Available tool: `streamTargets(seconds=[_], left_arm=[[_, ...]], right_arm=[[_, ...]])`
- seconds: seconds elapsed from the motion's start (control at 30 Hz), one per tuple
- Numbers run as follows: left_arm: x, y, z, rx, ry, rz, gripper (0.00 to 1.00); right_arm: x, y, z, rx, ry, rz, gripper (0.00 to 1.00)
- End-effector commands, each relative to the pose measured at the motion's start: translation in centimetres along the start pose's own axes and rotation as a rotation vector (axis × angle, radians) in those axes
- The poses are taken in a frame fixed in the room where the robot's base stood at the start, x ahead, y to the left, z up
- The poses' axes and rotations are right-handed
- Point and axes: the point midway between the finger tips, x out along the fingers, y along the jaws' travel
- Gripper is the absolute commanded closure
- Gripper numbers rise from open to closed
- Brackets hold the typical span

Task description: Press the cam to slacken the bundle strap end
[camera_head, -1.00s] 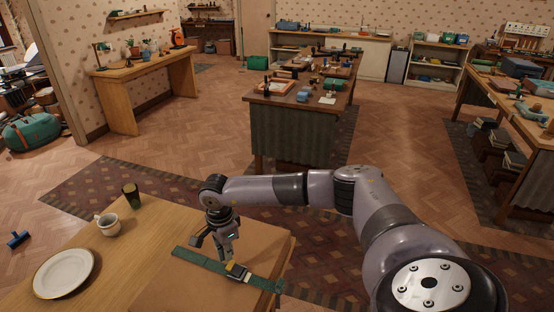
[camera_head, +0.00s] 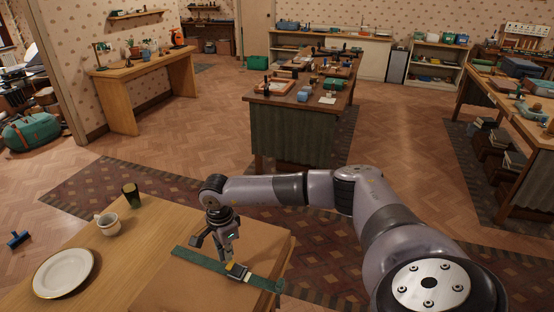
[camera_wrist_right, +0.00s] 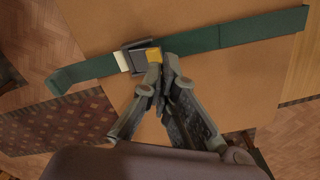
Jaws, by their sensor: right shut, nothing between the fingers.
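A green strap (camera_head: 200,261) lies across the top of a brown cardboard-coloured bundle (camera_head: 180,291) on the wooden table. It also shows in the right wrist view (camera_wrist_right: 235,33). The cam shows in the head view too (camera_head: 236,270). My right gripper (camera_head: 230,262) is shut and empty, pointing down. My left gripper is not in view.
A white plate (camera_head: 63,273), a small white cup (camera_head: 108,224) and a dark glass (camera_head: 131,195) stand on the table (camera_head: 150,222) left of the bundle. Workbenches stand farther back, with open floor between. A blue tool (camera_head: 18,239) lies on the floor at left.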

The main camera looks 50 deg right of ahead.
Motion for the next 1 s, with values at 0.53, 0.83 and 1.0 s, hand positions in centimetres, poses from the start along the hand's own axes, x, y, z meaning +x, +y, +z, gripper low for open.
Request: streamTargets(seconds=[0.53,0.83,1.0], left_arm=[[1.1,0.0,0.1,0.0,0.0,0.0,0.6],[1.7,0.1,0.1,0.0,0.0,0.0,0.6],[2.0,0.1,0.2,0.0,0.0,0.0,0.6]], right_arm=[[1.2,0.0,0.0,0.0,0.0,0.0,1.0],[1.8,0.0,0.0,0.0,0.0,0.0,1.0],[2.2,0.0,0.0,0.0,0.0,0.0,1.0]])
